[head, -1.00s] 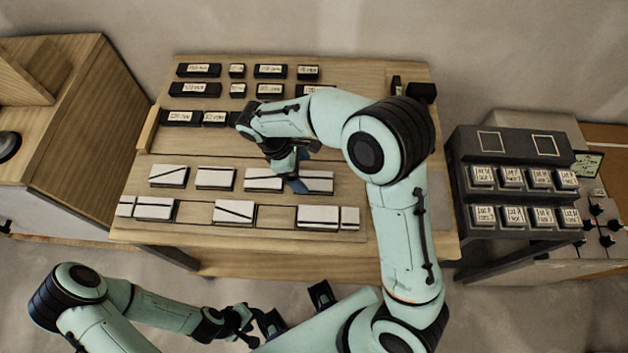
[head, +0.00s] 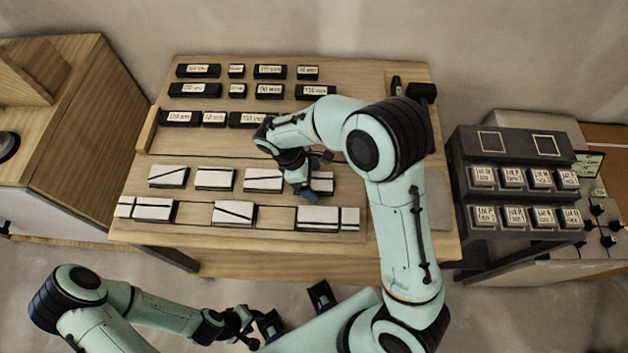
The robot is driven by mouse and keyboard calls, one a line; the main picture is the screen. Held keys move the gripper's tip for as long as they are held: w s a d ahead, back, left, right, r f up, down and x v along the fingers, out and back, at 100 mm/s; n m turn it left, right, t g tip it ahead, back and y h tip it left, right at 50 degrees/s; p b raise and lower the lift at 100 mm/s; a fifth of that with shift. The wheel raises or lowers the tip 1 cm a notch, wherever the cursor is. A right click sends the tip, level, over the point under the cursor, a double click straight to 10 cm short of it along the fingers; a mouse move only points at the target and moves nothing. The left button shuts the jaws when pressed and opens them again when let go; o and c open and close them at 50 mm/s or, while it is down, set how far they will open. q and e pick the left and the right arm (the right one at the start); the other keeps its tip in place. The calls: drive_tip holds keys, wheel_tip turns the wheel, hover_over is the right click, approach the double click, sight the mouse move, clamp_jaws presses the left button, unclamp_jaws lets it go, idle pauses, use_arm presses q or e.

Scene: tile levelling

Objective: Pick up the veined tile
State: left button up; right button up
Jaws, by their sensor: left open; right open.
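White tiles with dark veins lie on the wooden bench. One veined tile (head: 168,176) is at the left of the back tile row, another veined tile (head: 259,180) is further right in that row, and a third veined tile (head: 232,212) is in the front row. I cannot tell which one the task names. My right gripper (head: 310,189) is open above the right end of the back row. It partly hides the tile (head: 325,182) there; no held tile shows. My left gripper (head: 254,330) is open and empty, low in front of the bench.
Black labelled blocks (head: 198,71) stand in rows at the back of the bench (head: 230,147). A gap in the front row (head: 275,217) is clear. A dark rack (head: 512,190) with several labelled boxes stands at the right, and a wooden cabinet (head: 85,120) at the left.

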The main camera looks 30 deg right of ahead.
drive_tip(key=c, duration=1.2)
drive_tip(key=shift+r, duration=0.1)
